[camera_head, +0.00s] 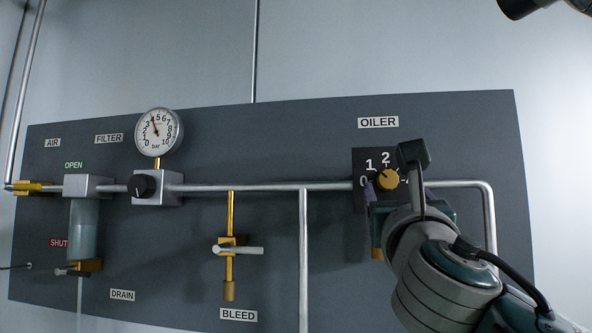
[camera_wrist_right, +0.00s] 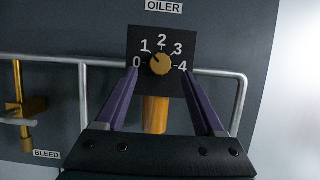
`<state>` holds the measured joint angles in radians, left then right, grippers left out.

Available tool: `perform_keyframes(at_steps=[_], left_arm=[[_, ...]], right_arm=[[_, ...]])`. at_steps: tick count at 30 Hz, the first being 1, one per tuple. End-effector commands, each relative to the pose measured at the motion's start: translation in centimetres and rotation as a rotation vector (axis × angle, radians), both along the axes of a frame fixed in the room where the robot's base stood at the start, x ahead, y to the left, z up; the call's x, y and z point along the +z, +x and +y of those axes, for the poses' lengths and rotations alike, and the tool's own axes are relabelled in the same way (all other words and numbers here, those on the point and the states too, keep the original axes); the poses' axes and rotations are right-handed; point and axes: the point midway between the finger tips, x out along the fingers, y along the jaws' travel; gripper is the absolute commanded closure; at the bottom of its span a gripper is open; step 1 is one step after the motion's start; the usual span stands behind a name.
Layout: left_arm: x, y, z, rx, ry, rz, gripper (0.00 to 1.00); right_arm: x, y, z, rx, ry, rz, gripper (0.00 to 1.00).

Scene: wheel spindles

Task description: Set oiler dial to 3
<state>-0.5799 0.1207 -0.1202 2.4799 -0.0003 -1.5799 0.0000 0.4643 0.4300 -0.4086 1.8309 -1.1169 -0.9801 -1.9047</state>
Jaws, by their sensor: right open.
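The oiler dial is a brass-yellow knob (camera_head: 388,179) on a black plate (camera_head: 364,158) marked 0 to 4, under the OILER label. In the right wrist view the knob (camera_wrist_right: 161,65) has a dark pointer line towards the upper left, at about the 1. My right gripper (camera_wrist_right: 159,72) is open, with its purple fingers apart on the left and right of the knob in that view. Nothing is between them in their grip; whether they reach the knob's depth I cannot tell. In the head view my right gripper (camera_head: 394,192) partly covers the plate's right side. My left gripper is not in view.
A silver pipe (camera_head: 270,187) runs across the dark panel (camera_head: 120,210) and bends down right of the dial. A brass part (camera_wrist_right: 155,114) hangs below the dial. The bleed valve (camera_head: 238,250), gauge (camera_head: 158,132) and black regulator knob (camera_head: 141,186) are further left.

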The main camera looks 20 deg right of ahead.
Motion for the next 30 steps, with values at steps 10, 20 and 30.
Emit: perform_keyframes(at_steps=[10,20,30], left_arm=[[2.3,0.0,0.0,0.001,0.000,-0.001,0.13],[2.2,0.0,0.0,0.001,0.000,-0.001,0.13],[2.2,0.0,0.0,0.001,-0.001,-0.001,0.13]], right_arm=[[1.5,2.8,-1.8,0.001,0.002,0.000,0.30],[1.3,3.0,-1.8,0.001,0.003,0.001,0.33],[1.3,3.0,-1.8,0.001,0.003,0.001,0.71]])
